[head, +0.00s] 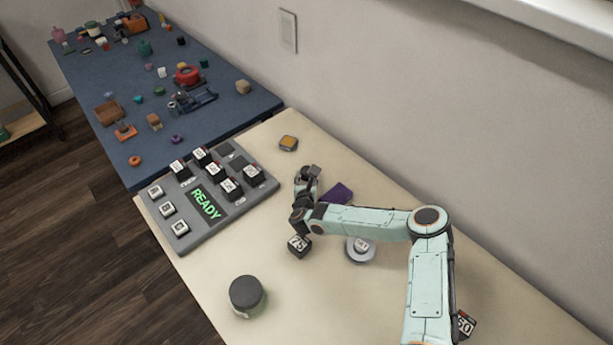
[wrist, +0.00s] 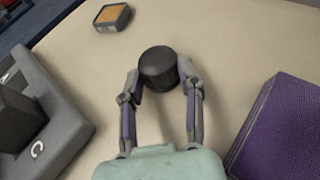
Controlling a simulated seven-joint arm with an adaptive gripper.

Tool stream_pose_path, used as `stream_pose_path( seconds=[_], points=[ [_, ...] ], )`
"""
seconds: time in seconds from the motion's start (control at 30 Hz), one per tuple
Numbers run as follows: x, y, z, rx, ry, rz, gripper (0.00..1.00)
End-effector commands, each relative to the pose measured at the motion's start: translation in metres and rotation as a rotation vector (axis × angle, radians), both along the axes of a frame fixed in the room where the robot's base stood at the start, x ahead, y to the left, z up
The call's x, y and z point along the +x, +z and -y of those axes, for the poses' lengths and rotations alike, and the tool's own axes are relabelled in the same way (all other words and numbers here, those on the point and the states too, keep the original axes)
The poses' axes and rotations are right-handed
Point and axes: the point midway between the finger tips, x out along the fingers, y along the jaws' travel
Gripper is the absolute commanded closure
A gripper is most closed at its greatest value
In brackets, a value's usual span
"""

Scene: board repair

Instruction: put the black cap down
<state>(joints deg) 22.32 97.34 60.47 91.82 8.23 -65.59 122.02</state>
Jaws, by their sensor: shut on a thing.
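The black cap (wrist: 158,68) is a short, dark, round piece with a flat top. It sits between the two fingertips of my gripper (wrist: 160,76), which is shut on it in the wrist view. In the head view my gripper (head: 308,177) is over the cream table, between the grey panel and the purple box, and a small dark piece, the cap (head: 316,170), shows at its tips. I cannot tell whether the cap touches the table.
The grey panel (head: 205,232) with black keys and a READY display is at left. A purple box (wrist: 285,130) is right of my gripper; an orange-topped block (wrist: 113,17) lies beyond. A 75 cube (head: 299,245), a round grey piece (head: 361,250) and a dark-lidded jar (head: 247,293) stand nearer.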

Motion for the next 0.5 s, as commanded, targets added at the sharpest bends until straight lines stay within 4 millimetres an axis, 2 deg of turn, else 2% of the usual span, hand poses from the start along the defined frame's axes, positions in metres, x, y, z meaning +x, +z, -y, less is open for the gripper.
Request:
stream_pose_path(
  seconds=[0.17,0.2,0.23,0.27,0.5],
  points=[
    [-0.0001,-0.0027,0.0000,0.000,0.000,-0.001,0.86],
    [-0.0001,-0.0021,0.0000,0.000,0.000,0.000,0.51],
    [-0.0001,-0.0021,0.0000,0.000,0.000,0.000,0.42],
    [-0.0001,-0.0021,0.0000,0.000,0.000,0.000,0.38],
    [-0.0001,-0.0019,-0.0001,0.000,0.000,-0.001,0.38]
  ],
)
